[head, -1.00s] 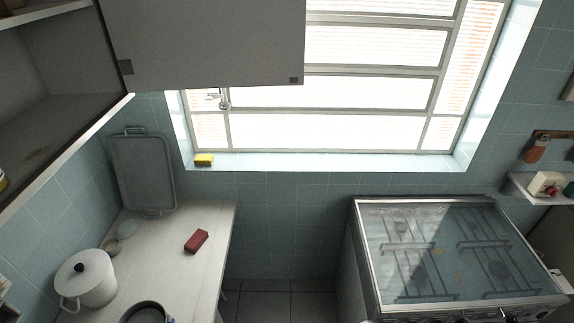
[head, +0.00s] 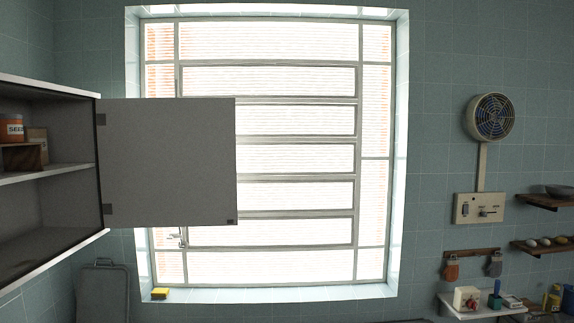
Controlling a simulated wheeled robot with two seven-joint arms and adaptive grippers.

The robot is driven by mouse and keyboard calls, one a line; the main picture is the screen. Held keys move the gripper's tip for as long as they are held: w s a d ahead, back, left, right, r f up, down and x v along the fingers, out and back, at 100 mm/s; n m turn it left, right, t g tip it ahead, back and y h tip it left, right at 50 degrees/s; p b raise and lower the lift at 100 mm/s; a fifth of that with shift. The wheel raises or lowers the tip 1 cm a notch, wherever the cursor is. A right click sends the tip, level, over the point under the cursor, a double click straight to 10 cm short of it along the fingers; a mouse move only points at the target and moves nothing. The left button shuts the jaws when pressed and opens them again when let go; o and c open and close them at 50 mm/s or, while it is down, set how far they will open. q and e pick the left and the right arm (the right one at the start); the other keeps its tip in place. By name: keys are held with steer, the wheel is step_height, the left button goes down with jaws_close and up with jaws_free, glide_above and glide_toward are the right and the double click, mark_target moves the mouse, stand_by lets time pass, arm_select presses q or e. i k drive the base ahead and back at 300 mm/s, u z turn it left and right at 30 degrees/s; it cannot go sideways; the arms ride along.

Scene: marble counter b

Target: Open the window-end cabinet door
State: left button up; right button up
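The window-end cabinet door (head: 168,160) is a flat grey panel in the head view. It stands swung wide open, sticking out to the right from the cabinet's (head: 50,231) right edge and covering part of the window. Two dark hinges show on its left edge and a small dark catch at its lower right corner. The cabinet interior is exposed, with a middle shelf (head: 40,174) holding an orange-labelled tin (head: 11,128) and brown boxes (head: 24,157). Neither of my grippers is in view.
The bright barred window (head: 300,160) fills the middle, with a yellow sponge (head: 160,293) on its sill. A grey tray (head: 103,292) leans below the cabinet. A fan (head: 490,117) and small shelves (head: 548,200) are on the right wall. Space right of the door looks clear.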

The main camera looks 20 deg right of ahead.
mark_target(164, 163)
steer(key=z, duration=0.65)
steer(key=i, duration=1)
steer(key=u, duration=0.7)
steer(key=i, duration=0.5)
steer(key=u, duration=0.55)
